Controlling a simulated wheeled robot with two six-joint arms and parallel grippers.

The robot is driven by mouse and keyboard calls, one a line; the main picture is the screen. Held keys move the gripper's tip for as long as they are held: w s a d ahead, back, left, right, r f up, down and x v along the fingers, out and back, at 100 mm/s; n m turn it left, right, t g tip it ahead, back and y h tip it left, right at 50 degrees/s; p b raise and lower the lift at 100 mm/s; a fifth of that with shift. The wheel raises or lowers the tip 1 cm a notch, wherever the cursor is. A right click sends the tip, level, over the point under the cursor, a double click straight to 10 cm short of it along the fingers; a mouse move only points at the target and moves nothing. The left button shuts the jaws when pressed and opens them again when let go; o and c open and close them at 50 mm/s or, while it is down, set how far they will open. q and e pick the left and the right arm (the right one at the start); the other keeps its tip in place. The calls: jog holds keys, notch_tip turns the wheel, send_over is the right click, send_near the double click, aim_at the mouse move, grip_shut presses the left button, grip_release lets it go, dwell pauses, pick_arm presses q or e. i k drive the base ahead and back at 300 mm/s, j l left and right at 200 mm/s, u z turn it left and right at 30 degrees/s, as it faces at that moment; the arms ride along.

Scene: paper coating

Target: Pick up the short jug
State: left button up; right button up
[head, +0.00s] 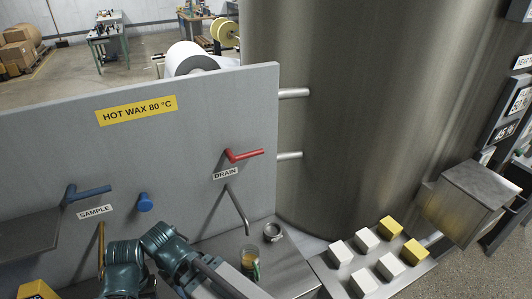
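A small open metal vessel (272,231) stands on the steel bench below the drain spout. Just in front of it stands a small clear container (250,262) with amber contents and green on its side. I cannot tell for sure which of these is the short jug, and no handle is clear on either. My teal arm joints and a grey link show at the bottom, left of the clear container. No fingertips of my left or right gripper can be made out.
A grey panel (60,145) carries a red drain lever (243,156), a blue sample lever (88,193) and a drain spout (238,208). A large steel tank (360,110) stands behind. A tray (330,278) of white and yellow blocks is at the right.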

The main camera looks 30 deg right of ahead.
aim_at(248, 254)
jog(key=z, duration=1)
